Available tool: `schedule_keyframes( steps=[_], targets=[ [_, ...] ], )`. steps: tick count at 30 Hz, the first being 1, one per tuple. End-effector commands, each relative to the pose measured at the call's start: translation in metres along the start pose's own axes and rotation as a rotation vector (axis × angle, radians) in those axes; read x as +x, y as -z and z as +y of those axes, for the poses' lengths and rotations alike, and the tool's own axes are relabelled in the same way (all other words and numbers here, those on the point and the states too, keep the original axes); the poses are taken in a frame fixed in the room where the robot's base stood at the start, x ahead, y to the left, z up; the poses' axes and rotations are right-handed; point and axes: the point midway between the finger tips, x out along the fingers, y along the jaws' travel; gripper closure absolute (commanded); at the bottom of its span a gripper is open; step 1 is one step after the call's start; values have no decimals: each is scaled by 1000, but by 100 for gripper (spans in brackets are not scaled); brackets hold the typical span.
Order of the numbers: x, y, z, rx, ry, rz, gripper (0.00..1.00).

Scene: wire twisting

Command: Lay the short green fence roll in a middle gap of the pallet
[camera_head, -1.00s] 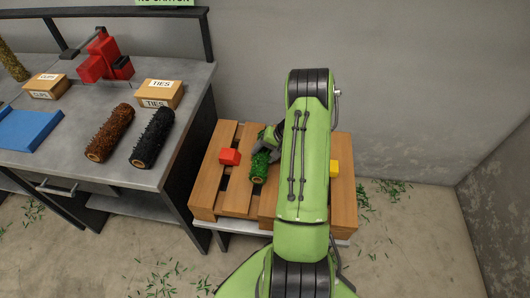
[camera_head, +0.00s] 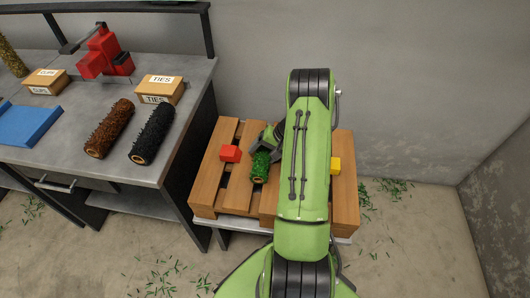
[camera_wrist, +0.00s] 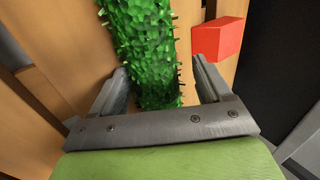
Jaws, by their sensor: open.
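The short green fence roll (camera_head: 260,167) lies lengthwise on the pallet (camera_head: 205,190), along a gap between two slats left of my arm. How deep it sits in the gap is hard to tell. In the wrist view the roll (camera_wrist: 145,50) runs between the spread fingers of my gripper (camera_wrist: 160,66), with space showing on both sides. My gripper (camera_head: 268,140) is open at the roll's far end in the head view, partly hidden by my arm.
A red block (camera_head: 230,153) sits left of the roll and a yellow block (camera_head: 335,164) right of my arm. Green scraps litter the floor.

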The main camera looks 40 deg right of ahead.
Motion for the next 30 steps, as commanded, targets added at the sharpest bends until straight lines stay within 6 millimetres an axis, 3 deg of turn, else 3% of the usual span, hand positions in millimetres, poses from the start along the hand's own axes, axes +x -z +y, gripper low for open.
schedule_keyframes(
  steps=[1, 11, 14, 24, 30],
  targets=[
    [0, -1, 9, 15, -18, -1, 8],
    [-4, -1, 12, 20, -22, -3, 8],
    [-20, -1, 10, 20, -20, 0, 8],
    [-118, 0, 1, 7, -8, 4, 8],
    [-152, -1, 0, 3, -4, 3, 8]
  ],
)
